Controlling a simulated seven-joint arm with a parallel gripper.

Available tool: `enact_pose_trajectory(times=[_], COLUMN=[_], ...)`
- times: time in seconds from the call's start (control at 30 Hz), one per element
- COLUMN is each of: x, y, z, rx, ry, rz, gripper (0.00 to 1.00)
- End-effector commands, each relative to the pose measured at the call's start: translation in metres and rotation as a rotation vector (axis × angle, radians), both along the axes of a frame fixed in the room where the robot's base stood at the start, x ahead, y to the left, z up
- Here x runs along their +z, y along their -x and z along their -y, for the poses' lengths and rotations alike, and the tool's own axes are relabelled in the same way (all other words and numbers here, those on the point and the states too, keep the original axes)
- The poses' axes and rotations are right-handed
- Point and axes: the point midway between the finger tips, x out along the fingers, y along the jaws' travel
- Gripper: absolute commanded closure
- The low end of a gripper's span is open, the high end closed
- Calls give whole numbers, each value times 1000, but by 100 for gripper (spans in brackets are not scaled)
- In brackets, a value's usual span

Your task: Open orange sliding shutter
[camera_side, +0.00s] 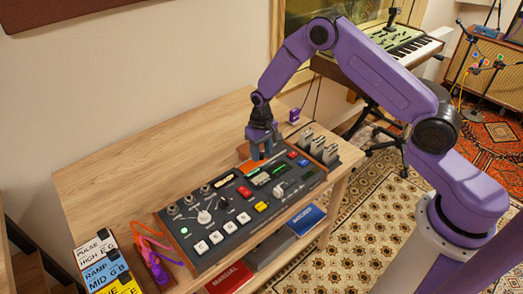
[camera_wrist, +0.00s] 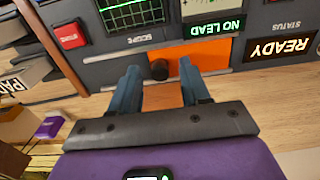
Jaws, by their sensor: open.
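The orange sliding shutter (camera_wrist: 204,54) is a flat orange panel on the console's edge strip in the wrist view, below the "NO LEAD" label. A round black knob (camera_wrist: 159,70) stands at its left part. My gripper (camera_wrist: 159,78) is open, with one blue-grey finger on each side of the knob in that view. I cannot tell whether either finger touches it.
A red button (camera_wrist: 69,36) and a scope screen (camera_wrist: 132,14) lie left of the shutter, and a "READY" display (camera_wrist: 281,47) lies right. The wooden desk (camera_side: 120,175) is clear behind the console.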

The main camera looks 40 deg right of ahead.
Motion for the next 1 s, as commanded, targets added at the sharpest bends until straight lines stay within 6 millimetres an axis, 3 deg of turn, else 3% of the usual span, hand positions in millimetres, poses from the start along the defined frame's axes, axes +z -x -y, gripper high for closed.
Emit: enact_pose_trajectory(times=[0.27, 0.4, 0.43, 0.63, 0.9, 1.0], x=[-1, -1, -1, -1, 0, 0], y=[0, 0, 0, 0, -1, -1], z=[0, 0, 0, 5, 57, 68], rx=[0, 0, 0, -2, -4, -2], ry=[0, 0, 0, 0, 0, 0], rz=[1, 1, 1, 1, 2, 2], gripper=[54, 96, 100, 100, 100, 100])
